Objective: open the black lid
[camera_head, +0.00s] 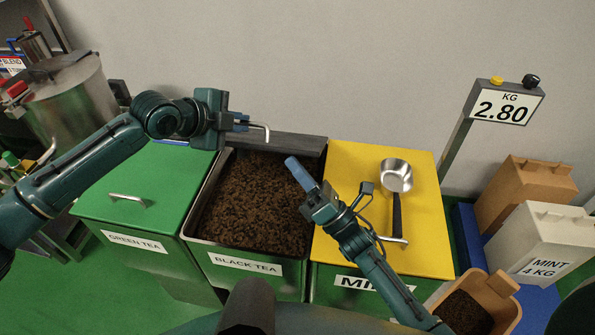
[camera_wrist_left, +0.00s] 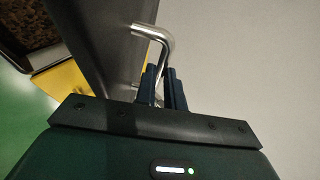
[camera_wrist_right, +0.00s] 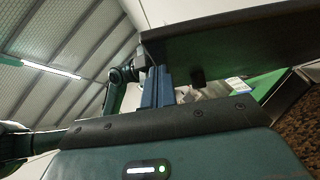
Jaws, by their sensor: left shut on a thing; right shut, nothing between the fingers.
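The black lid (camera_head: 285,142) stands raised at the back of the black tea bin, seen nearly edge-on in the head view. My left gripper (camera_head: 240,121) is shut on the lid's silver handle (camera_head: 260,128). In the left wrist view the lid is a dark panel (camera_wrist_left: 97,35) and its bent handle (camera_wrist_left: 160,36) runs down between the fingers. The black tea bin (camera_head: 240,262) is uncovered and shows dark loose tea. My right gripper (camera_head: 292,162) is shut and empty, its blue fingers above the bin's right side, in front of the lid.
A closed green lid (camera_head: 165,185) lies left and a closed yellow lid (camera_head: 350,165) lies right, with a metal scoop (camera_head: 396,177) on it. A scale display (camera_head: 502,107) and boxes (camera_head: 540,240) stand at right. A wall is close behind the bins.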

